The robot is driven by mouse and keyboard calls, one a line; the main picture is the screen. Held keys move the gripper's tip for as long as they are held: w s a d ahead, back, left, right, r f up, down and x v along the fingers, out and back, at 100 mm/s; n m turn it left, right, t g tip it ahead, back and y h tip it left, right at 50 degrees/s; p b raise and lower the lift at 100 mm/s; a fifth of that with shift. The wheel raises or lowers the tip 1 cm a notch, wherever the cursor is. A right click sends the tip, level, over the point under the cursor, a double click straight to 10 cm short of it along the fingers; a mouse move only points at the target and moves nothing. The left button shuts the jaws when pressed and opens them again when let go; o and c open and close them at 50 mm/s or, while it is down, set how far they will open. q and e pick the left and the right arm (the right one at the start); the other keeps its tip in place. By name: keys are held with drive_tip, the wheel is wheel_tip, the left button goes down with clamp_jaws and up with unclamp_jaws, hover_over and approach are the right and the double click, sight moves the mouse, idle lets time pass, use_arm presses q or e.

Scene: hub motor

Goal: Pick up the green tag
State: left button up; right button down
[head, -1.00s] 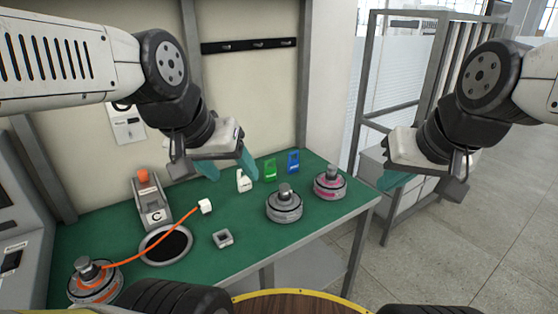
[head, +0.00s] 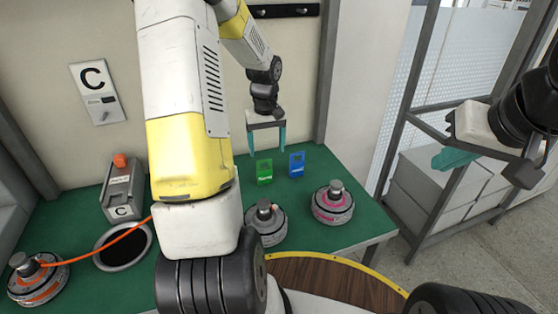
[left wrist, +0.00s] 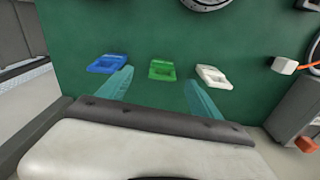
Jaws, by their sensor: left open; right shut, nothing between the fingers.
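The green tag (head: 264,171) stands at the back of the green table, between a blue tag and a white tag. My left gripper (head: 266,146) points down with its teal fingers spread, just above the green tag, and is empty. In the left wrist view the green tag (left wrist: 162,70) lies between the two fingertips (left wrist: 159,77) in the picture, beyond them and apart from them. My right gripper (head: 455,158) is shut and empty, off to the right of the table.
The blue tag (head: 296,164) is close to the right. The white tag (left wrist: 213,76) shows in the left wrist view; my arm hides it in the head view. Hub motors (head: 332,203) stand nearer the front. A lettered box (head: 122,190) and orange cable (head: 100,250) are at left.

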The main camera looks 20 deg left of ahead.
sight(264, 169)
use_arm(q)
drive_tip(key=shift+n+g, duration=0.3)
drive_tip(key=f, duration=0.4)
drive_tip(key=a+f, duration=0.1)
drive_tip(key=f, duration=0.3)
drive_tip(key=w+f, duration=0.1)
drive_tip(key=f, duration=0.2)
drive_tip(key=shift+a+f, duration=0.25)
drive_tip(key=shift+f, duration=0.15)
drive_tip(key=c, duration=1.5)
